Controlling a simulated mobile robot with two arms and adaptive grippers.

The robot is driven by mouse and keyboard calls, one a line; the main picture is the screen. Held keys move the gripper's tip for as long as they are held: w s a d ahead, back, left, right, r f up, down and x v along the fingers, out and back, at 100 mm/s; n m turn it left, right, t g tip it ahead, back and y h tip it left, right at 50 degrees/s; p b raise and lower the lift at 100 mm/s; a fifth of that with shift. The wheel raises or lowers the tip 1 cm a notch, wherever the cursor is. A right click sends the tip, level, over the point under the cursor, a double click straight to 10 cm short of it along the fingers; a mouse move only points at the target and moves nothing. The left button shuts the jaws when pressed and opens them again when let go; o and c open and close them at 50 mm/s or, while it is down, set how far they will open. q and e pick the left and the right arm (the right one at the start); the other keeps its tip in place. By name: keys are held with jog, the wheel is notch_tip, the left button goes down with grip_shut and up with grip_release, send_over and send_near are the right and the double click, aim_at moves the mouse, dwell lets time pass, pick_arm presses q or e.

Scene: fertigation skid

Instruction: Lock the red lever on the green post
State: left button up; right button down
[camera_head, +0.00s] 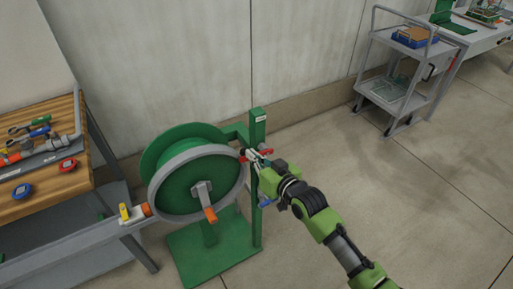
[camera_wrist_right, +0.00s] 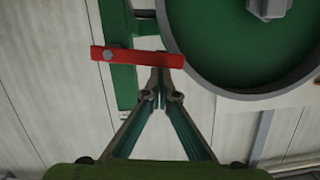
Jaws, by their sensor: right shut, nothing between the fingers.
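The green post (camera_head: 257,125) stands upright beside the hose reel (camera_head: 190,180) and carries the red lever (camera_head: 267,152). In the right wrist view the red lever (camera_wrist_right: 135,57) lies nearly level across the post (camera_wrist_right: 122,85), with a bolt at its left end. Its right end reaches the grey rim of the reel (camera_wrist_right: 195,75). My right gripper (camera_head: 251,157) is at the lever. In the wrist view its fingertips (camera_wrist_right: 160,78) are together, just below the lever's right part, with nothing between them. Whether they touch the lever is unclear. My left gripper is out of view.
The reel has a crank with an orange handle (camera_head: 210,214) and stands on a green base plate (camera_head: 215,255). A wooden-topped bench (camera_head: 50,185) with tools is at left. A grey cart (camera_head: 395,95) stands at back right. The floor at right is clear.

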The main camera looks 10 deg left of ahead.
jog(key=shift+s+a+f, duration=0.2)
jog(key=shift+a+f, duration=0.05)
jog(key=shift+f, duration=0.5)
jog(key=s+d+r+p, duration=0.2)
jog(key=s+d+r, duration=0.3)
jog(key=s+r, duration=0.1)
jog(key=shift+s+d+r, duration=0.3)
jog(key=shift+s+d, duration=0.05)
jog(key=shift+s, duration=0.55)
dwell(0.3)
